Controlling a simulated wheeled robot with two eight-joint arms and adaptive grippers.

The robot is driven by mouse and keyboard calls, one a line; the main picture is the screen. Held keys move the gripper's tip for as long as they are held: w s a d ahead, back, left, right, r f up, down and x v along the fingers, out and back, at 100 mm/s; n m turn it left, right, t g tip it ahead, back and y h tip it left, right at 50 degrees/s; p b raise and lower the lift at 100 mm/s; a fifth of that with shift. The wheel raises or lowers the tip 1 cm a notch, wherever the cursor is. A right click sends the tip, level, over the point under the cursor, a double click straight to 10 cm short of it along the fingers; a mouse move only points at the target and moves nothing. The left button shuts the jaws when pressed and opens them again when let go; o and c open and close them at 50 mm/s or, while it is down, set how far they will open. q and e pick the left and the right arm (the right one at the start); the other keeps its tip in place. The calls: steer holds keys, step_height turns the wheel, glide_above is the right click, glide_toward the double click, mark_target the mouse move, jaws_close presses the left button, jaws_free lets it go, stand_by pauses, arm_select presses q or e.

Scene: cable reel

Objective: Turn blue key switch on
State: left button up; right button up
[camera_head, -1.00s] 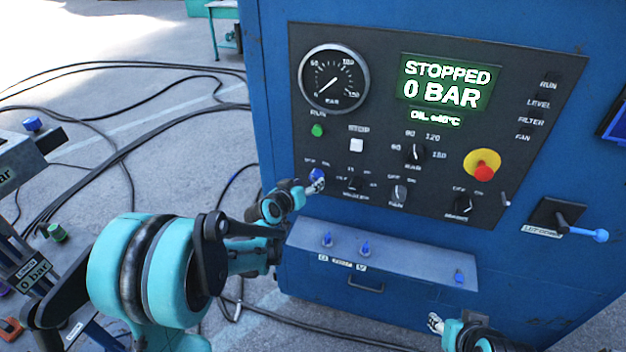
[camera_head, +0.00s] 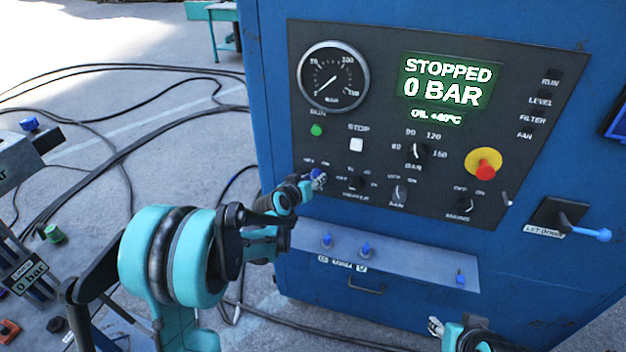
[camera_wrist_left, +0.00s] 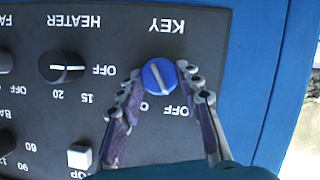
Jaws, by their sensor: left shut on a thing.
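The blue key switch (camera_head: 318,174) is on the dark control panel, below the green run button; in the left wrist view its round knob (camera_wrist_left: 160,75) shows upside down under the KEY label. The knob's white line slants, its lower end tilted towards the OFF mark; the other mark is partly hidden by a finger. My left gripper (camera_head: 314,182) is at the switch, its fingers on both sides of the knob in the left wrist view (camera_wrist_left: 160,88), shut on it. My right gripper (camera_head: 434,326) is low at the bottom of the head view, its fingers too small to judge.
The display (camera_head: 447,82) reads STOPPED, 0 BAR. The heater knob (camera_head: 356,184) sits close to the right of the key switch. A sloped ledge (camera_head: 400,262) with small blue valves juts out below the panel. Cables (camera_head: 120,150) lie on the floor at left.

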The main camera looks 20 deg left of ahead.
arm_select(q)
steer(key=shift+d+m, duration=0.1)
steer(key=shift+m, duration=0.2)
steer(key=shift+d+m+y, duration=0.1)
steer(key=shift+m+y, duration=0.8)
steer(key=shift+d+m+y, duration=0.1)
steer(key=shift+m+y, duration=0.5)
steer(key=shift+m, duration=0.3)
steer(key=m+y+b, duration=0.1)
steer(key=m, duration=0.1)
steer(key=m+y+b, duration=0.1)
steer(key=m, duration=0.1)
steer(key=shift+d+f+t+y, duration=0.1)
steer(key=shift+t+y, duration=0.3)
steer(key=o, duration=1.2)
steer(key=shift+c, duration=0.2)
steer(key=v, duration=1.2)
